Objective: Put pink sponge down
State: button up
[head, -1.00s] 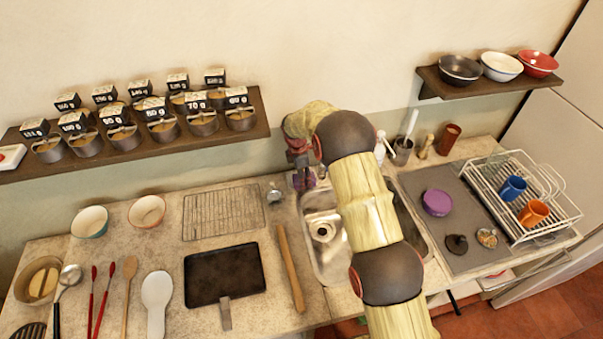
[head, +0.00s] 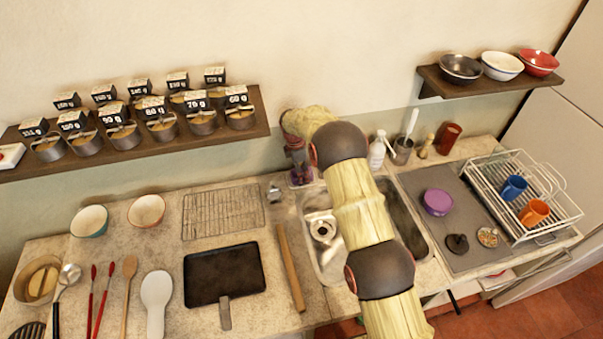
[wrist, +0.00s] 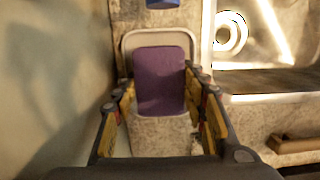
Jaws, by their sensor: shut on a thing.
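The sponge, which looks purple rather than pink, shows in the wrist view (wrist: 160,80) as a rounded block between the fingertips of my gripper (wrist: 163,95). My gripper is shut on it. In the head view my gripper (head: 299,166) points down at the back of the counter, just left of the sink, with the purple sponge (head: 301,179) low at its tips. A pale, round-cornered rim (wrist: 128,42) shows around the sponge's far end in the wrist view. I cannot tell whether the sponge touches what is below it.
The sink (head: 322,250) is right of my gripper, partly hidden by my arm. A white bottle (head: 377,152) stands behind the sink. A wire rack (head: 222,212) lies to the left. The wall shelf (head: 150,142) with several labelled tins is left of my arm.

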jog(key=shift+s+f, duration=0.1)
jog(key=shift+f, duration=0.1)
jog(key=o, duration=1)
jog(key=shift+f, duration=0.15)
jog(key=shift+o, duration=0.2)
jog(key=shift+r+p, duration=0.3)
jog(key=shift+r, duration=0.3)
jog(key=r, duration=0.7)
jog(key=shift+s+a+r, duration=0.1)
jog(key=shift+a+r, duration=0.25)
jog(key=shift+r, duration=0.1)
